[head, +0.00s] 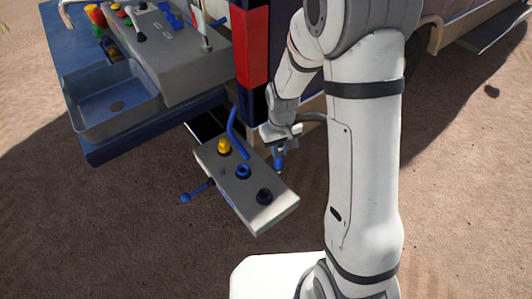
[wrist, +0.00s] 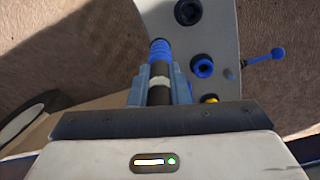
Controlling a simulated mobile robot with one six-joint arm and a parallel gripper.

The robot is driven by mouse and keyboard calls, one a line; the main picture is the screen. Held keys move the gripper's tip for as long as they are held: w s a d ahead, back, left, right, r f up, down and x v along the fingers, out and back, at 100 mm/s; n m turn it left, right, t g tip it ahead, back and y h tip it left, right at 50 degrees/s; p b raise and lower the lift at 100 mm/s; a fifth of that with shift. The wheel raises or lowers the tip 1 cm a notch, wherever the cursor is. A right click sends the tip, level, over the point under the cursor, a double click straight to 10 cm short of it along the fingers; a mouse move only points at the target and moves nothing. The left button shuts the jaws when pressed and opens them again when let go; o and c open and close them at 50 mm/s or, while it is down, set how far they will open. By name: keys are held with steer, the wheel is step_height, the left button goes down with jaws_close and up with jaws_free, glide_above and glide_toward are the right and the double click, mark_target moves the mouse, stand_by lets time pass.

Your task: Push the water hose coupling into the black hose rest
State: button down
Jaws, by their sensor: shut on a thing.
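The water hose coupling (wrist: 159,52) has a blue ribbed end, a pale ring and a dark body. My gripper (wrist: 160,82) is shut on it, one finger along each side. In the head view, the gripper (head: 280,146) hangs beyond the right edge of the grey panel, with the coupling (head: 279,161) pointing down. The black hose rest (head: 265,196), a round black socket, stands on the near end of the panel. It also shows at the top of the wrist view (wrist: 205,11), right of the coupling and apart from it. The coupling's tip touches nothing that I can see.
The grey panel (head: 277,215) also carries a blue ring socket (head: 243,171), a yellow fitting (head: 223,146) and a side lever with a blue ball (head: 186,198). A curved blue hose (head: 234,130) rises behind them. The machine's red and blue post (head: 250,48) stands close behind. Open ground lies right.

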steer(key=s+a+r+n, duration=0.3)
steer(key=s+a, duration=0.2)
step_height(320, 180, down, 7)
steer(key=b, duration=0.5)
steer(key=shift+w, duration=0.15)
steer(key=shift+d+b, duration=0.1)
steer(key=shift+b, duration=0.2)
stand_by(0.4)
steer(key=shift+f, duration=0.2)
steer(key=shift+f+b, duration=0.55)
steer(key=shift+b, duration=0.05)
steer(key=shift+f, duration=0.15)
steer(key=shift+f+b, duration=0.45)
steer(key=shift+b, duration=0.1)
steer(key=shift+f, duration=0.15)
stand_by(0.4)
